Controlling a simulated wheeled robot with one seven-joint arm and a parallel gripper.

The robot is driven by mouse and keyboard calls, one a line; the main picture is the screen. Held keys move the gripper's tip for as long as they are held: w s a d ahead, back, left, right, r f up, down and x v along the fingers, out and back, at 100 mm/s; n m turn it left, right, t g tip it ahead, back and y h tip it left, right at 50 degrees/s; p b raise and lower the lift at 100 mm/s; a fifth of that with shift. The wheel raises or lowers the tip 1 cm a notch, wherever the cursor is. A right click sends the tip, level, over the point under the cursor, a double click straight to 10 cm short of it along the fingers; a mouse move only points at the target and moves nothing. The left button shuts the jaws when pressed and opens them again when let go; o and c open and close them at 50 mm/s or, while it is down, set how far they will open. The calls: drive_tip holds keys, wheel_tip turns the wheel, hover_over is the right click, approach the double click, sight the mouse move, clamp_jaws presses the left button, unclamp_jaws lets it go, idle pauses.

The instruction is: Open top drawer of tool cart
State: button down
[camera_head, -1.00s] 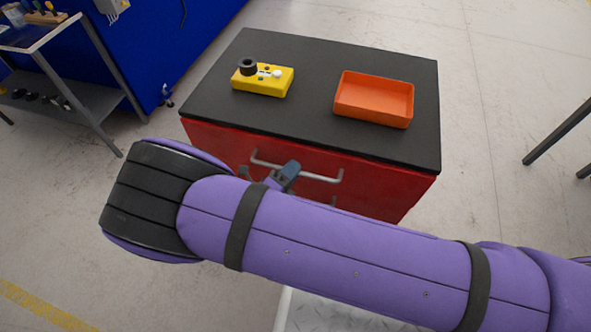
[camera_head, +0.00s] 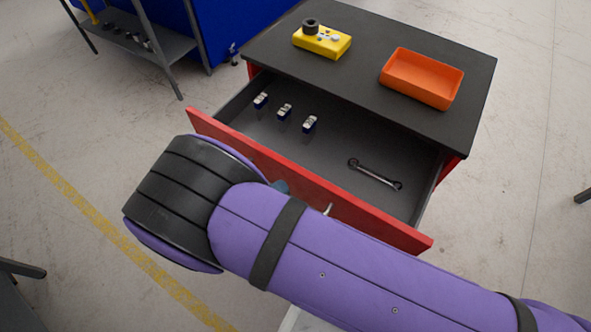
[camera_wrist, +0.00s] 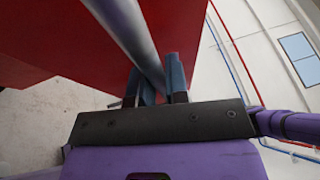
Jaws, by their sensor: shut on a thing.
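The red tool cart's top drawer (camera_head: 215,127) stands well out from the cart, its grey inside showing in the head view. Inside lie several small blue and silver items (camera_head: 285,111) and a wrench (camera_head: 375,175). In the wrist view, my gripper (camera_wrist: 160,85) has its two blue fingers on either side of the silver handle bar (camera_wrist: 130,32), shut on it, against the red drawer front (camera_wrist: 60,35). In the head view my purple arm hides most of the handle and gripper; only a bit of the handle (camera_head: 328,209) shows.
On the cart's black top (camera_head: 365,48) sit a yellow control box (camera_head: 322,42) with a black knob and an orange tray (camera_head: 422,78). A grey shelf (camera_head: 145,38) stands at upper left by a blue cabinet (camera_head: 225,25). Floor left of the drawer is clear.

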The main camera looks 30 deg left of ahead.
drive_tip(key=shift+s+a, duration=0.2)
drive_tip(key=shift+s, duration=2.25)
drive_tip(key=c, duration=1.1)
unclamp_jaws()
drive_tip(key=v, duration=1)
drive_tip(key=shift+s+a+f, duration=0.15)
drive_tip(key=shift+s+a, duration=0.1)
drive_tip(key=shift+s, duration=0.05)
